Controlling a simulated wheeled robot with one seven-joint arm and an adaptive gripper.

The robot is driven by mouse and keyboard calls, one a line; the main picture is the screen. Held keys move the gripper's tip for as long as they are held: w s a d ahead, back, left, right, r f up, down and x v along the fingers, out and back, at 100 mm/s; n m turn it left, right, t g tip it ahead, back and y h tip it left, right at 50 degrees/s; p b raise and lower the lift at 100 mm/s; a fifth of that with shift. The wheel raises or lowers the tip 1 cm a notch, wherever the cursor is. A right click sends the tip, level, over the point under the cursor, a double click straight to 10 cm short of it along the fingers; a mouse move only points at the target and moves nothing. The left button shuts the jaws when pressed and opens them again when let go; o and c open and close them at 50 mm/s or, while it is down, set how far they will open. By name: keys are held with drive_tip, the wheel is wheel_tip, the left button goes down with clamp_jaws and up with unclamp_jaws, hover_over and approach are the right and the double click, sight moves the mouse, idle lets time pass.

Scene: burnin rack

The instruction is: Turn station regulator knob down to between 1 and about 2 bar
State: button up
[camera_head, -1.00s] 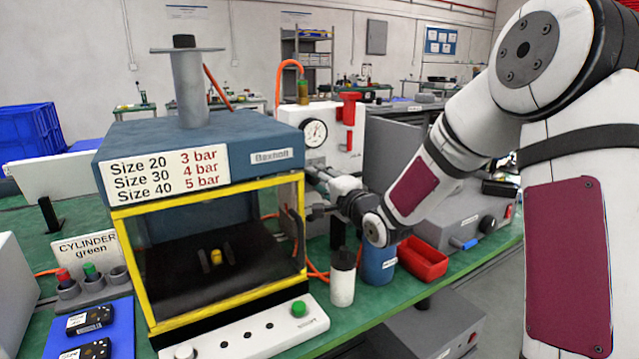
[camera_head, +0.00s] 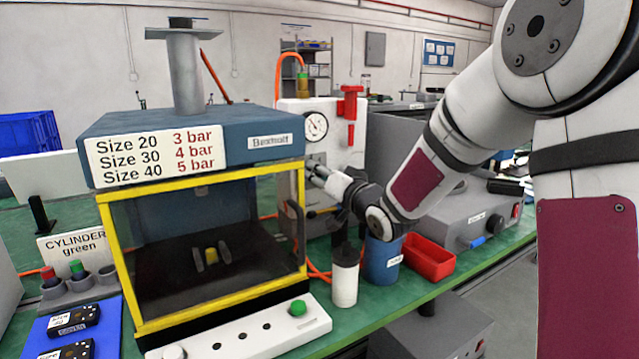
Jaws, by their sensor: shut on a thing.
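The white station panel (camera_head: 345,135) stands behind the press and carries a round pressure gauge (camera_head: 315,126) with a white face. The gauge needle is too small to read in bar. My gripper (camera_head: 314,170) reaches in from the right, at the panel's front just below the gauge. It is shut on the regulator knob, which the fingers and the press's right edge hide almost fully.
The press (camera_head: 190,140) with its yellow-framed guard is close left of my gripper. A red lever valve (camera_head: 350,104) is above my arm. A white bottle (camera_head: 345,280), blue container (camera_head: 382,262) and red tray (camera_head: 428,262) stand below it.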

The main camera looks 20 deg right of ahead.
drive_tip(key=shift+f+n+b, duration=0.1)
drive_tip(key=shift+n+b, duration=0.4)
drive_tip(key=shift+n, duration=0.3)
drive_tip(key=o, duration=1.1)
drive_tip(key=shift+o, duration=0.2)
drive_tip(key=shift+s, duration=0.1)
drive_tip(key=v, duration=1.2)
